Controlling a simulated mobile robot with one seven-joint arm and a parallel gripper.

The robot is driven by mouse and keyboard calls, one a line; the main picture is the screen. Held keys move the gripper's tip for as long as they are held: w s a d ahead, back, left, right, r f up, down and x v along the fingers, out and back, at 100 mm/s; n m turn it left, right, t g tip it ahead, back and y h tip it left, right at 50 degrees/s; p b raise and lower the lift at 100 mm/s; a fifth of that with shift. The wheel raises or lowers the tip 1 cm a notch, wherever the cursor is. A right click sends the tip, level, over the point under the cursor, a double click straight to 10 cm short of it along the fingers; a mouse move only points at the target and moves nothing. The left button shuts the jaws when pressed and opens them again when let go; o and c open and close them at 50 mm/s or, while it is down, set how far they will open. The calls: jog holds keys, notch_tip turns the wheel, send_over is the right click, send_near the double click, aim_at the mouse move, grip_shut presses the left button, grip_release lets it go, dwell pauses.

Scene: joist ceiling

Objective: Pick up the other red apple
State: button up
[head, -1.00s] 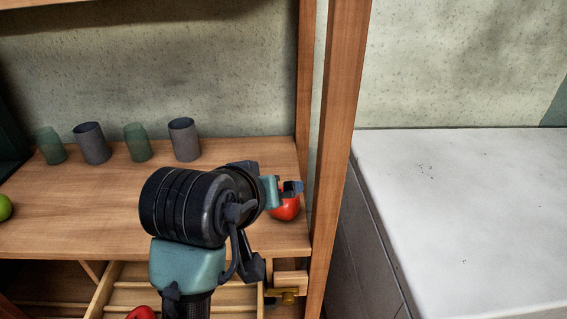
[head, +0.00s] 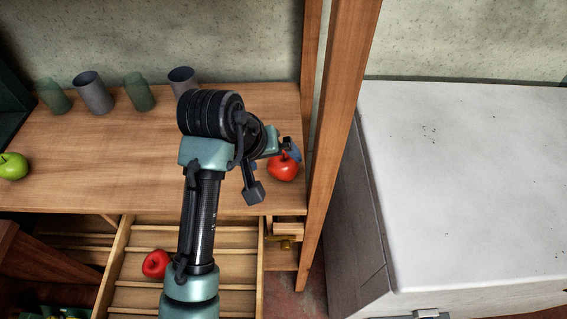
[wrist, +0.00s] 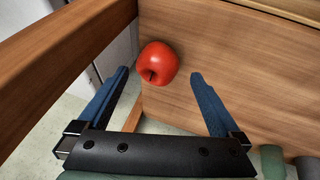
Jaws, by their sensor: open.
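A red apple (head: 283,167) sits on the wooden shelf at its right end, near the upright post. In the wrist view this apple (wrist: 157,63) lies just beyond the fingertips, between the lines of the two fingers and nearer the left one. My gripper (wrist: 157,75) is open and empty, its blue fingers spread wide. In the head view my gripper (head: 291,150) is partly hidden behind my wrist, right by the apple. Another red apple (head: 156,263) lies in the slatted open drawer below, beside my arm.
A wooden post (head: 338,130) stands close to the right of the shelf apple. Several grey and green cups (head: 92,92) stand along the back of the shelf (head: 110,165). A green apple (head: 13,166) is at the left. A white counter (head: 470,180) is at the right.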

aim_at(278, 163)
jog(key=shift+x, duration=2.8)
jog(key=c, duration=1.3)
